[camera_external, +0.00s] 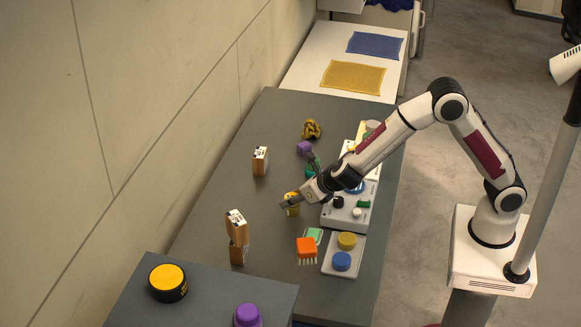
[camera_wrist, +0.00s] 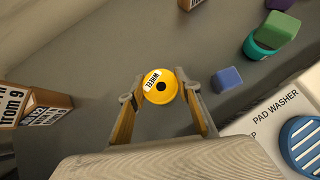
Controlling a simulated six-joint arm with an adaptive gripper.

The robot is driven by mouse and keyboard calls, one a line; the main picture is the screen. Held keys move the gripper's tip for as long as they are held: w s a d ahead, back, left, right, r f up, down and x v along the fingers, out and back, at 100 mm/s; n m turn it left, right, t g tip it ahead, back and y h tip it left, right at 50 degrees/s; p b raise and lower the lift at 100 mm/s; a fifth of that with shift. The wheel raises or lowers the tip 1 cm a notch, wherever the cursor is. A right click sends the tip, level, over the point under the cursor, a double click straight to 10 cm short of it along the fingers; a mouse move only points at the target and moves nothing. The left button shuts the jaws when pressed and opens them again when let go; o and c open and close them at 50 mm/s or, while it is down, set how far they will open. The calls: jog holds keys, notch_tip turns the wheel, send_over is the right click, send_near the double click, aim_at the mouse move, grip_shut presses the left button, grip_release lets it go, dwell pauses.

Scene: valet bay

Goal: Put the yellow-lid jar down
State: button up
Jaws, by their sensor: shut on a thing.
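My gripper (camera_external: 296,200) is shut on a small yellow container (camera_external: 292,209) over the middle of the grey table. In the wrist view, the container's round yellow top (camera_wrist: 164,93) shows a white "WHEEL" label and a black centre, between the two fingers of my gripper (camera_wrist: 163,98). Its lower part is hidden there, and I cannot tell whether it touches the table. A black jar with a wide yellow lid (camera_external: 167,282) stands upright on the near grey surface (camera_external: 215,292), away from my gripper.
The pad washer (camera_external: 345,215) stands right of my gripper. Printed wooden blocks (camera_external: 237,235) stand to the left. An orange brush (camera_external: 307,248) and a tray with round pads (camera_external: 333,267) lie nearer. A purple-lid container (camera_external: 247,315) is on the near surface. Bare table lies left of my gripper.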

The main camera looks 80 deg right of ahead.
jog(key=shift+f, duration=0.15)
jog(key=o, duration=1.1)
jog(key=shift+r, duration=0.2)
jog(key=shift+s+a+r, duration=0.15)
jog(key=shift+s+r, duration=0.25)
jog(key=v, duration=1)
jog(key=shift+s+r, duration=0.25)
jog(key=shift+r, duration=0.05)
jog(key=shift+a, duration=0.1)
